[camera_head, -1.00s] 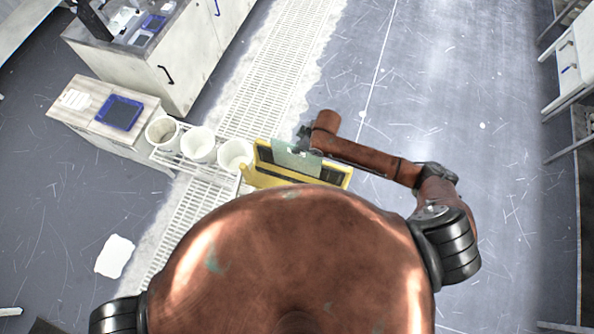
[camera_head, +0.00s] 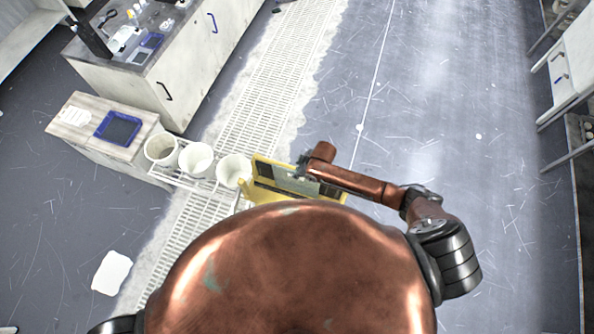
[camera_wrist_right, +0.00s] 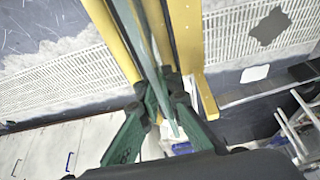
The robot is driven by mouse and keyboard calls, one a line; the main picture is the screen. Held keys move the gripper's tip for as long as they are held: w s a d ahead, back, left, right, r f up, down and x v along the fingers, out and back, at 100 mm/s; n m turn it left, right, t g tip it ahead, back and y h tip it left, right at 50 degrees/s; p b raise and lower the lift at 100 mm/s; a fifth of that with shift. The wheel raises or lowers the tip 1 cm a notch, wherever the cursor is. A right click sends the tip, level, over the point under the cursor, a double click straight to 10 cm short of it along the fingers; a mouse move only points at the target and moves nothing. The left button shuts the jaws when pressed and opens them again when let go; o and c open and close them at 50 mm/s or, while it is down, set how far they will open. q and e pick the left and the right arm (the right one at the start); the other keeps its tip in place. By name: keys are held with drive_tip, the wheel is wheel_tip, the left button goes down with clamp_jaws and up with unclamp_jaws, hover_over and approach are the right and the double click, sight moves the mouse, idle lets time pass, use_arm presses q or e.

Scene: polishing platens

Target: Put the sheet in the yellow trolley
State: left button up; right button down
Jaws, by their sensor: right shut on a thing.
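The yellow trolley (camera_head: 246,188) stands just beyond my body in the head view, partly hidden by it. The thin grey-green sheet (camera_head: 292,183) is upright within the trolley's frame, with its lower part hidden. My right gripper (camera_head: 303,166) is at the sheet's upper edge. In the right wrist view, my right gripper (camera_wrist_right: 162,92) is shut on the sheet (camera_wrist_right: 150,55), seen nearly edge-on between yellow trolley rails (camera_wrist_right: 187,40). I cannot tell whether the sheet rests on the trolley's bottom. My left gripper is out of view.
Several white buckets (camera_head: 196,160) stand on a white rack left of the trolley. A low cabinet (camera_head: 80,122) with a blue tray (camera_head: 118,128) is farther left, and a bench (camera_head: 165,75) stands behind. The floor to the right (camera_head: 430,110) is clear.

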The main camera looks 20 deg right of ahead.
drive_tip(key=shift+w, duration=0.1)
drive_tip(key=c, duration=2.5)
unclamp_jaws()
drive_tip(key=o, duration=0.4)
drive_tip(key=v, duration=1.2)
